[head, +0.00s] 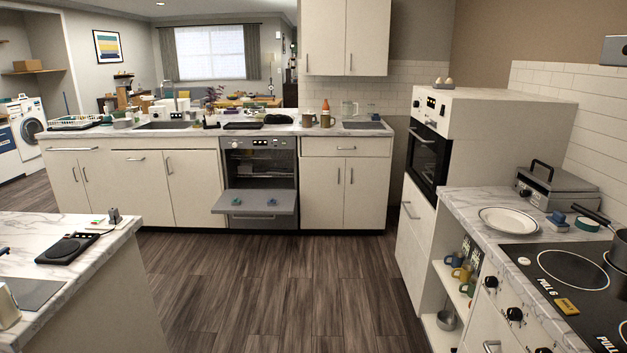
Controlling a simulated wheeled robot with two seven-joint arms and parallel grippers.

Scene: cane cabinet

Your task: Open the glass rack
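No part clearly labelled as a glass rack shows. A grey built-in appliance (258,155) with a control panel on top stands in the far counter row, straight ahead. The inside is dark with faint horizontal lines, too small to tell as racks. Open shelves in the right counter hold coloured mugs (461,272) and a metal bowl or pot (446,319). Neither of my grippers is in view.
A marble-topped counter (50,225) stands near left. A right counter holds a white plate (508,220), a grill (556,187) and a stove (570,285). A tall oven unit (428,150) stands behind it. The wooden floor (275,285) between them is clear.

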